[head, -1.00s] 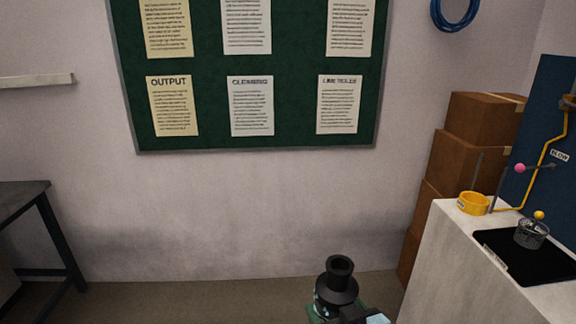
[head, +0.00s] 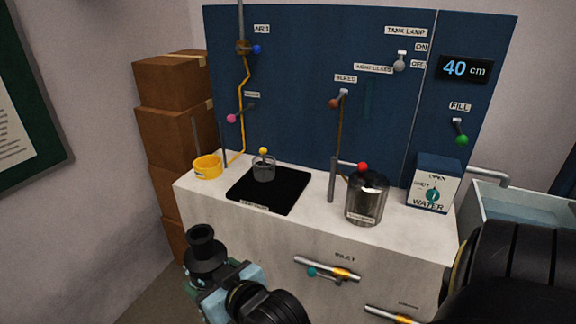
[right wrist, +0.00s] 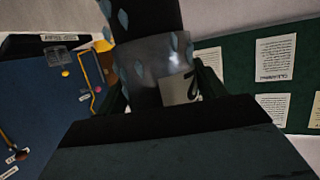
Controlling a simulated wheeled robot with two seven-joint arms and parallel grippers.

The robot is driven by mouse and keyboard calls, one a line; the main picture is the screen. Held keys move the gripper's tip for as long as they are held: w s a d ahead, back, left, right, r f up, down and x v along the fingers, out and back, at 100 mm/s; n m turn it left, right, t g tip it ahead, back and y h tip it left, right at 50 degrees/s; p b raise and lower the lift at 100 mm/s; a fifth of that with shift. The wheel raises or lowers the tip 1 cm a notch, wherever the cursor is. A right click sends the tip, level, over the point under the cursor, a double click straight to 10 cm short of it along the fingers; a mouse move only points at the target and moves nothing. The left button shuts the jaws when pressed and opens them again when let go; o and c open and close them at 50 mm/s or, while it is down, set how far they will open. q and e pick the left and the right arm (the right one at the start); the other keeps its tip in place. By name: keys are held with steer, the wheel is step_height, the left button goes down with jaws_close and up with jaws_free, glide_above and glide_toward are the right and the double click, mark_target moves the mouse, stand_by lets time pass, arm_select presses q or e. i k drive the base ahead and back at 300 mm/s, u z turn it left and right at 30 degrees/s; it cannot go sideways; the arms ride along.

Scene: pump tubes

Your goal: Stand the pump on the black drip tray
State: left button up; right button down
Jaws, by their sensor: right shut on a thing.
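The pump (head: 203,247) is black with a flanged open top. My right gripper (head: 208,284) is shut on it and holds it upright, in front of the white counter's left end. In the right wrist view the pump (right wrist: 155,62) shows a clear band with pale diamond marks between my fingers. Its lower end is hidden in the head view. The black drip tray (head: 290,200) lies flat on the counter, behind and to the right of the pump. My left gripper is not in view.
A small mesh cup with a yellow ball (head: 264,170) stands at the tray's back. The tray's front part is clear. A pipe valve (head: 327,269) juts from the counter's front.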

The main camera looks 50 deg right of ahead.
mark_target(278, 197)
steer(key=z, duration=0.55)
steer(key=i, duration=0.55)
steer(key=z, duration=0.5)
